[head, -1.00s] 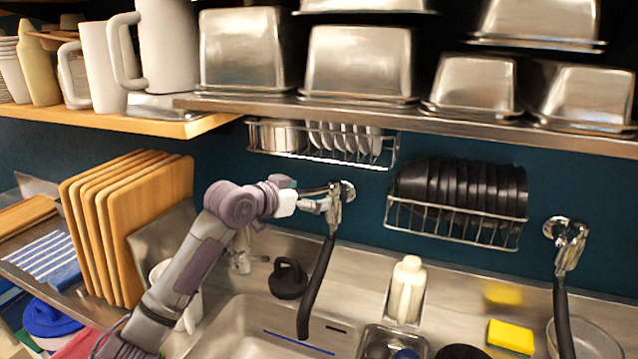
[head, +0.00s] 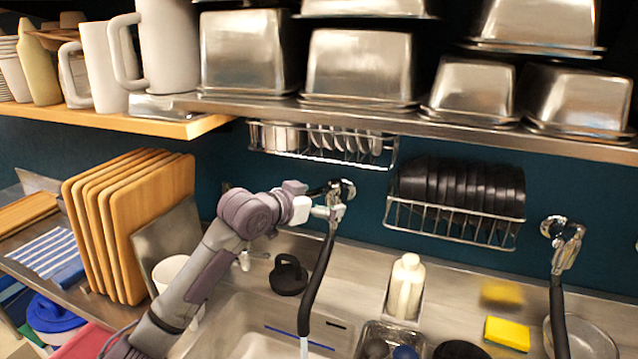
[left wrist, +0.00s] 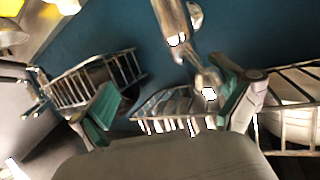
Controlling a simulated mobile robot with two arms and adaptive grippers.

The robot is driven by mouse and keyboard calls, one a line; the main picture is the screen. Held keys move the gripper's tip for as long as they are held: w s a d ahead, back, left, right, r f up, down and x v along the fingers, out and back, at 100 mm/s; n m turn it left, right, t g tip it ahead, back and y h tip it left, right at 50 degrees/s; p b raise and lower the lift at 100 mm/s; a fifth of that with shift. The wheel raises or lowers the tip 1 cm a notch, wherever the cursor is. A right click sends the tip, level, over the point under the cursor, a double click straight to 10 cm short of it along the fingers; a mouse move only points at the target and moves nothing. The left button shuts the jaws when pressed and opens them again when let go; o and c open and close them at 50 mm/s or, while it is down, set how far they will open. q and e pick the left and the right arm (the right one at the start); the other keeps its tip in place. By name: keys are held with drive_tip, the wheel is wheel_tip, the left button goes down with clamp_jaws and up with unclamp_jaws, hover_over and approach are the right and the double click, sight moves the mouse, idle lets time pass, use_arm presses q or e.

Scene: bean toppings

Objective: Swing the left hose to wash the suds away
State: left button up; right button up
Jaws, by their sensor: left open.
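The left hose (head: 318,270) is black and hangs from a chrome wall tap (head: 336,206) over the sink. A pale stream of water (head: 304,347) runs down from its lower end. My left gripper (head: 322,211) is at the chrome tap, above the hose. In the left wrist view my left gripper (left wrist: 165,80) has its green fingers spread, with the chrome tap (left wrist: 208,82) beside the right finger; I cannot tell whether they touch. The steel sink (head: 232,312) shows only in part, and I cannot make out suds in it. My right gripper is out of view.
A second hose (head: 558,310) hangs at the right. A black stopper (head: 289,276), a soap bottle (head: 406,287) and a yellow sponge (head: 508,334) stand around the sink. Wooden boards (head: 130,225) stand at left, and a metal shelf (head: 420,115) runs above.

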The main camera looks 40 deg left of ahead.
use_arm(q)
drive_tip(key=s+d+r+p, duration=0.2)
drive_tip(key=s+d+p, duration=0.1)
drive_tip(key=s, duration=0.5)
drive_tip(key=shift+s+d+r+p, duration=0.2)
drive_tip(key=shift+d+r+p, duration=0.15)
drive_tip(key=shift+p, duration=0.45)
drive_tip(key=shift+a, duration=0.1)
idle(0.3)
